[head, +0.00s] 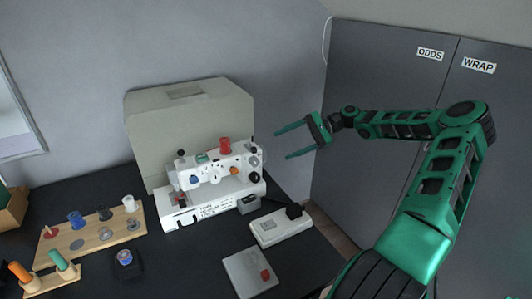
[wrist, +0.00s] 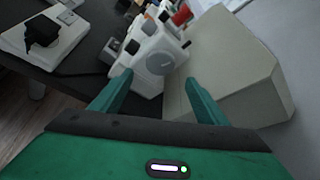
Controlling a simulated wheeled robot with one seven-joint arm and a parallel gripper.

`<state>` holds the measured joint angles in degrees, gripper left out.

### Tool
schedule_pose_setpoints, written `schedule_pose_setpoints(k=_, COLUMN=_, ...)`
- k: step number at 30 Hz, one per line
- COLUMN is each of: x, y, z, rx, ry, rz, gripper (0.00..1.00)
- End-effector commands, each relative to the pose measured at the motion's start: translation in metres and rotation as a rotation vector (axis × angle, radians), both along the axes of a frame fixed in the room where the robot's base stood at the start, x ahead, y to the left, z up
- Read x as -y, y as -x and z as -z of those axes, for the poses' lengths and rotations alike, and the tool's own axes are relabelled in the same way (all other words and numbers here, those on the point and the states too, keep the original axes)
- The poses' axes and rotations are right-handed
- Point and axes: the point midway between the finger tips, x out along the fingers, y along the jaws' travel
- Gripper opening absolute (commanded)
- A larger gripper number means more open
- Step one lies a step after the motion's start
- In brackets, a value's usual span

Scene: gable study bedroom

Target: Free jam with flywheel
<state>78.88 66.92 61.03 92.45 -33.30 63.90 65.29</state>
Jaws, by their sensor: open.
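A white sewing machine (head: 212,178) stands on the dark table, with a red spool (head: 225,146) on top. Its flywheel, a round grey disc (wrist: 160,62), is on the machine's right end and also shows edge-on in the head view (head: 255,160). My gripper (head: 282,144) is open and empty, to the right of the flywheel and apart from it. In the wrist view the flywheel lies ahead, between and beyond my fingertips (wrist: 158,80). The jam itself cannot be made out.
A beige cover (head: 180,110) stands behind the machine. A white pedal box (head: 281,226) with a black plug and a grey plate with a red button (head: 250,273) lie to the front right. Wooden spool racks (head: 92,242) are at left. Grey cabinets (head: 385,80) stand at right.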

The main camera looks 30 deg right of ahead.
Motion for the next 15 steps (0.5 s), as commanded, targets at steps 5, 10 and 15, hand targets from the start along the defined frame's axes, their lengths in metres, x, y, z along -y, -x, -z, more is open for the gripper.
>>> schedule_pose_setpoints(k=5, x=-0.035, y=-0.008, z=0.011, rx=-0.001, ry=0.001, rz=-0.010, gripper=0.68)
schedule_pose_setpoints(k=10, x=-0.058, y=-0.014, z=0.018, rx=0.000, ry=0.002, rz=-0.009, gripper=0.68)
schedule_pose_setpoints(k=15, x=-0.072, y=-0.017, z=0.023, rx=-0.002, ry=0.001, rz=-0.009, gripper=0.68)
